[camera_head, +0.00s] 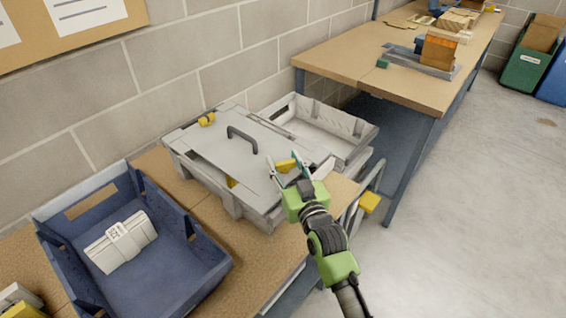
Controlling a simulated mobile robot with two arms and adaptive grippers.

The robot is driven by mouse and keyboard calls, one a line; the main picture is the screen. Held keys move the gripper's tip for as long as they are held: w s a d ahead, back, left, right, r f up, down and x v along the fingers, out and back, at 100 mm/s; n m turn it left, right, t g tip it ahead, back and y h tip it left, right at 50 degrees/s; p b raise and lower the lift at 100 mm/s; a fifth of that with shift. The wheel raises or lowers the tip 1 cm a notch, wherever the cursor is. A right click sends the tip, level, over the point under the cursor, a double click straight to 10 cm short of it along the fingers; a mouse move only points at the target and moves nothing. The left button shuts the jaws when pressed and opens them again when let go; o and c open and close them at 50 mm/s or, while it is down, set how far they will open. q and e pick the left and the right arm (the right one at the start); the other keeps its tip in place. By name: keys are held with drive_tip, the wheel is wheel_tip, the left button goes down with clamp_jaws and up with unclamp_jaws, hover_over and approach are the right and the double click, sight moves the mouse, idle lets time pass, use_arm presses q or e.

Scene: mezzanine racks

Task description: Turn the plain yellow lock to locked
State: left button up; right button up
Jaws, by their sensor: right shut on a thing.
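A grey case with a flat lid (225,150) and a dark handle (243,138) lies on the wooden bench. A yellow lock (286,165) sits at the lid's right edge. My right gripper (285,168) comes in from the lower right and is shut on this yellow lock, its fingers on either side. Another yellow lock (207,119) is at the lid's far left corner. A smaller yellow piece (231,182) shows on the case's near side. Markings and the turn of the held lock are too small to tell. My left gripper is not in view.
A blue bin (205,258) holding a pale labelled package (122,242) stands left of the case. An open grey tray (335,128) lies behind it. A second bench (420,85) stands at the back right. The floor at right is clear.

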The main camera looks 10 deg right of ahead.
drive_tip(key=shift+d, duration=0.1)
drive_tip(key=o, duration=1.6)
drive_tip(key=s, duration=0.4)
drive_tip(key=s+d, duration=0.1)
drive_tip(key=s, duration=0.7)
drive_tip(key=shift+d, duration=0.35)
